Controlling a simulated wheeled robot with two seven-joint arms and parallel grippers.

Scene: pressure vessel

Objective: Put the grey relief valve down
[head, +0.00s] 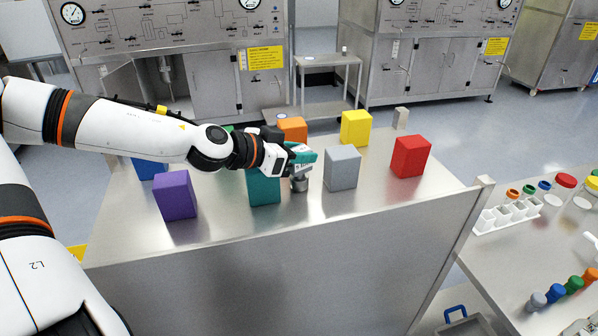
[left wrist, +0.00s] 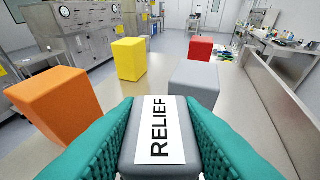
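The grey relief valve (left wrist: 158,135) sits between the two teal fingers of my left gripper (left wrist: 160,140) in the left wrist view, with a white RELIEF label facing the camera. The fingers touch it on both sides. In the head view my left gripper (head: 303,156) is over the steel table (head: 240,228), and a short metal cylinder (head: 299,184), apparently the valve's lower end, shows below it. It is at or very near the table top; I cannot tell whether it touches. My right gripper is not in view.
Close around the gripper stand a teal block (head: 264,191) and a grey block (head: 342,168). Orange (head: 292,129), yellow (head: 355,128), red (head: 410,156), purple (head: 175,195) and blue (head: 150,169) blocks stand further out. The table's front strip is clear.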

